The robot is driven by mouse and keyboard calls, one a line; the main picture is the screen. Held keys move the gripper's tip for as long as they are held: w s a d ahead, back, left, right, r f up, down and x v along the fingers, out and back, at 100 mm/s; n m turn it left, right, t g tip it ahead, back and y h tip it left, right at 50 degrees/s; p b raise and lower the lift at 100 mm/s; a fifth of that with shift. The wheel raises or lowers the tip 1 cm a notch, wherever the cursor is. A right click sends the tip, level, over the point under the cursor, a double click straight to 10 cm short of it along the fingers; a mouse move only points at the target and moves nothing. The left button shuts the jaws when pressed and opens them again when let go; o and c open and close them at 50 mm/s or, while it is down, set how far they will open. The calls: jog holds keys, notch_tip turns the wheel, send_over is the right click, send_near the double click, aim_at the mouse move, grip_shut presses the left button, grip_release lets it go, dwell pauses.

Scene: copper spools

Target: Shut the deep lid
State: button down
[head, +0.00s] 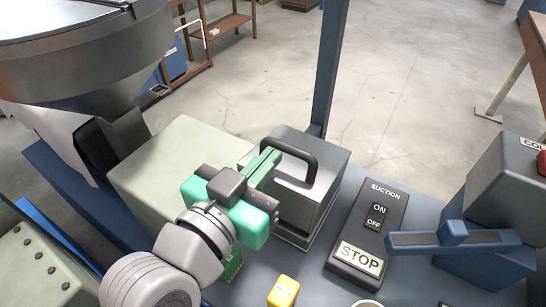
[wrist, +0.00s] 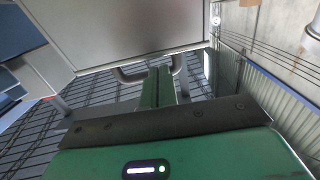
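The deep lid (head: 322,196) is a box-shaped grey metal cover with a dark looped handle (head: 309,160) on top. In the head view it stands right of my green gripper (head: 268,158), above a layered metal rim. In the wrist view the lid's flat face (wrist: 130,35) fills the top, with the handle (wrist: 128,76) along its lower edge. My gripper's fingers (wrist: 160,73) are close together at the handle and look shut on it. The fingers cover part of the handle, so the contact itself is hidden.
A pale green block (head: 165,165) stands left of the lid. A black suction switch panel (head: 345,258) is at the right, with a grey-blue lever unit (head: 455,240) beyond it. A yellow button (head: 284,291) sits in front. A blue post (head: 330,70) rises behind the lid.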

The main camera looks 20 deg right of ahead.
jog(key=shift+s+a+f, duration=0.15)
jog(key=shift+a+f, duration=0.05)
jog(key=shift+f, duration=0.2)
jog(key=shift+d, duration=0.1)
jog(key=v, duration=0.8)
